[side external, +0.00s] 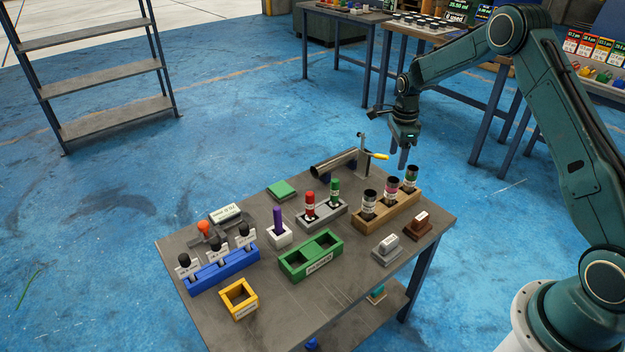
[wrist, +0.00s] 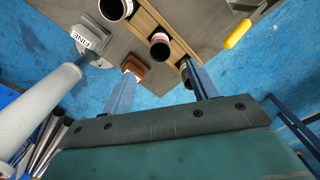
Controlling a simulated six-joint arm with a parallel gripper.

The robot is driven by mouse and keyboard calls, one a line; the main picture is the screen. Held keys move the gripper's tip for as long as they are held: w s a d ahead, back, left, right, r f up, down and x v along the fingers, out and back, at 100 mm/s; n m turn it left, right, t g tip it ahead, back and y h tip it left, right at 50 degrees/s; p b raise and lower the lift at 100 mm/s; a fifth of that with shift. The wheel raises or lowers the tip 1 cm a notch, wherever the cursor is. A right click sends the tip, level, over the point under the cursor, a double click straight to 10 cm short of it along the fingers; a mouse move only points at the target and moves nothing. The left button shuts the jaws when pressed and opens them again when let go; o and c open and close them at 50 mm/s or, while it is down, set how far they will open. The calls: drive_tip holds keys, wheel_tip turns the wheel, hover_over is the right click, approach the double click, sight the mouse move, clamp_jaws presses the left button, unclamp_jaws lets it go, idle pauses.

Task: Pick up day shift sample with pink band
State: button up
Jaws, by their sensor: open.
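The sample with the pink band (side external: 391,188) is a dark-topped tube standing upright in the middle of the wooden rack (side external: 372,227). In the wrist view the pink-banded tube (wrist: 159,46) shows its round dark end, just beyond the space between my fingertips. My gripper (side external: 403,162) is open and empty, above the rack and nearest the tube with the green band (side external: 411,176). In the wrist view my gripper (wrist: 158,72) has its two fingers spread, and the right finger partly covers the green-banded tube. A pale-banded tube (side external: 369,204) stands at the rack's other end.
A brown stamp (side external: 417,225) and grey stamp (side external: 386,248) sit in front. A grey rack (side external: 322,218) with red and green tubes is left of it.

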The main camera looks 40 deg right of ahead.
sight(392, 184)
wheel_tip(392, 184, down, 6)
drive_tip(key=shift+f, duration=0.25)
drive_tip(key=shift+f, duration=2.6)
drive_tip(key=c, duration=1.1)
drive_tip(key=shift+c, duration=0.2)
drive_tip(key=shift+r, duration=0.15)
wheel_tip(392, 184, up, 20)
